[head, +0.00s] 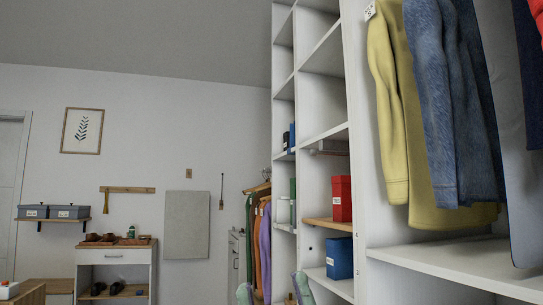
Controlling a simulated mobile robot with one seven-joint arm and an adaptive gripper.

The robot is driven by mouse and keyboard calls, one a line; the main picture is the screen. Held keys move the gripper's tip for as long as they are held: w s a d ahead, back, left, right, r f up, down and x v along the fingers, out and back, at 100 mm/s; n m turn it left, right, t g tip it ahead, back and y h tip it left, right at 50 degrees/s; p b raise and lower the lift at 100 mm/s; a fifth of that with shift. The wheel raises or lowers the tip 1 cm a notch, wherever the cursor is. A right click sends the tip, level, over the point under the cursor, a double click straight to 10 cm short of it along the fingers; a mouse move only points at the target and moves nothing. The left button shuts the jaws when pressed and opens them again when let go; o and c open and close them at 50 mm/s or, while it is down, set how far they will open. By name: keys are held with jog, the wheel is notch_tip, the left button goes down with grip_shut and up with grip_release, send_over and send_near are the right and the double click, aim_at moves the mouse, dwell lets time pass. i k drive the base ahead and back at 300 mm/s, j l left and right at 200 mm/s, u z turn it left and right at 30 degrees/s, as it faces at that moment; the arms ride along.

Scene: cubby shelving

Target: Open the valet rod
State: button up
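A small pale knob-like end (312,152) shows at the edge of a cubby in the white shelving, just under a shelf. It may be the valet rod, but it is too small to tell, and no extended rod is clear. My gripper (272,289) shows only at the bottom edge, as two pale green fingertips set apart with a gap between them. It looks open and empty, low in front of the shelving and well below the knob-like end. The rest of my gripper is out of frame.
White shelving (357,180) fills the right side, with a red box (341,198) and a blue box (339,257) in its cubbies. A yellow garment (391,120) and denim (445,110) hang at right. More clothes (264,240) hang farther back. A shoe cabinet (115,257) stands at left.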

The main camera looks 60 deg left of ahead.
aim_at(313, 153)
jog(key=u, duration=1.45)
